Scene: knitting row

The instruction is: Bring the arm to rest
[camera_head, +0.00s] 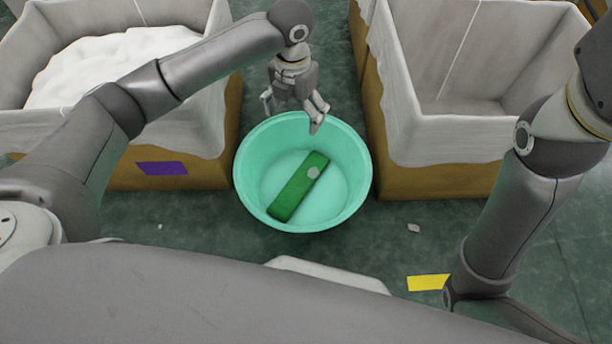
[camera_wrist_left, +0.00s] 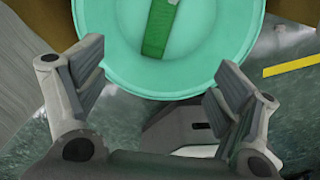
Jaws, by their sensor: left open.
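My left gripper (camera_head: 295,114) hangs over the far rim of a round turquoise basin (camera_head: 353,172) on the floor. Its fingers are spread and nothing is between them. In the left wrist view the open fingers of the left gripper (camera_wrist_left: 155,88) show with the basin (camera_wrist_left: 205,75) beyond them. A long green object (camera_head: 293,195) with a pale round spot lies slanted in the basin; it also shows in part in the left wrist view (camera_wrist_left: 158,30). My right arm comes down at the right, but its gripper is not in view.
A lined box (camera_head: 205,165) with white fluffy material (camera_head: 100,65) stands at the left. Another lined box (camera_head: 440,150), whose visible inside is bare, stands at the right. A yellow floor marking (camera_head: 427,282) and small pale scraps (camera_head: 413,228) lie on the dark floor.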

